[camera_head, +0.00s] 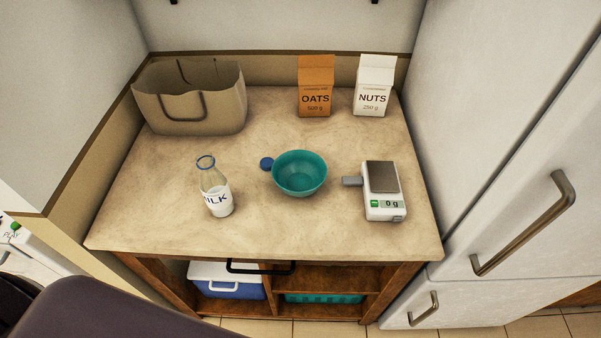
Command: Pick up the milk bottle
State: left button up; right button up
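The milk bottle (216,199) stands upright on the left front part of the countertop. It is clear glass with a blue rim, milk in its lower part and the letters "MILK" partly showing on its side. Its top looks open. A small blue cap (267,164) lies on the counter to the right of the bottle, beside the teal bowl. Neither of my grippers is in view, and nothing touches the bottle.
Around the bottle stand a teal bowl (300,174), a kitchen scale (382,190) reading 0 g, a beige bag (190,98), an oats carton (315,87) and a nuts carton (374,87). The counter (160,231) is clear at its front. A fridge (500,130) stands right.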

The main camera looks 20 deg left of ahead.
aim_at(214, 187)
jog(key=u, duration=1.15)
jog(key=k+j, duration=0.15)
jog(key=k, duration=0.55)
jog(key=z, duration=0.05)
